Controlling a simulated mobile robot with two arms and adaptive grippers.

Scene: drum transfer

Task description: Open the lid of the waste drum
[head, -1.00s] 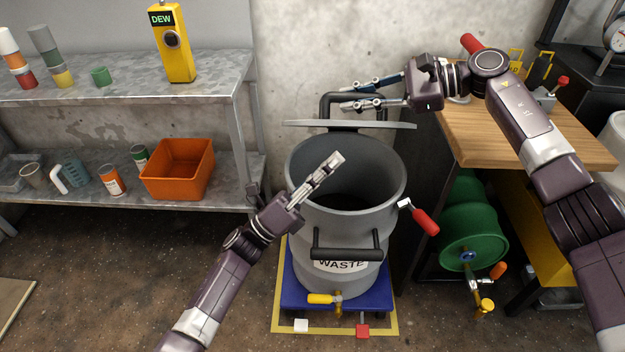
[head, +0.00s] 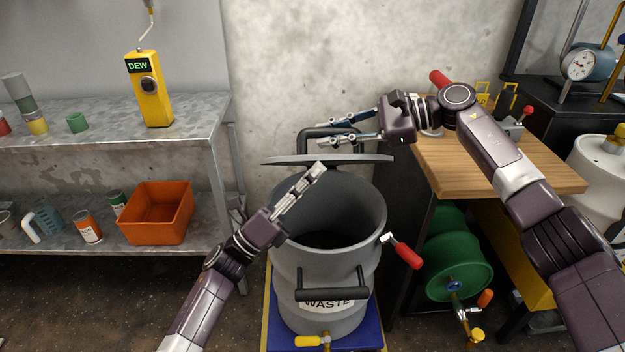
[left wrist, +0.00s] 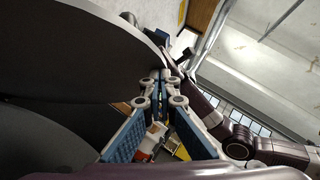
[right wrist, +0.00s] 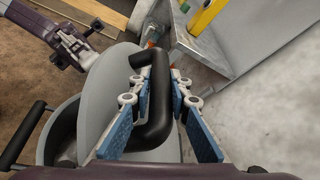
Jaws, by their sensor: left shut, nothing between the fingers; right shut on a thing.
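The grey waste drum (head: 325,275) stands on a blue wheeled base with its mouth uncovered and dark inside. Its lid (head: 355,159) is raised above the rear of the mouth and shows nearly edge-on. My right gripper (head: 320,134) is shut on the lid's black handle (head: 357,131); the right wrist view shows the handle (right wrist: 158,100) between its fingers. My left gripper (head: 320,167) is shut and empty, its tips close under the lid's front edge. I cannot tell whether they touch. The lid's dark face (left wrist: 85,60) is large in the left wrist view.
A red-handled lever (head: 405,252) sticks out from the drum's right side. A wooden bench (head: 475,160) and a green drum (head: 455,265) stand at right. A metal shelf (head: 200,150) with an orange bin (head: 155,225) is at left. Bare wall is behind.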

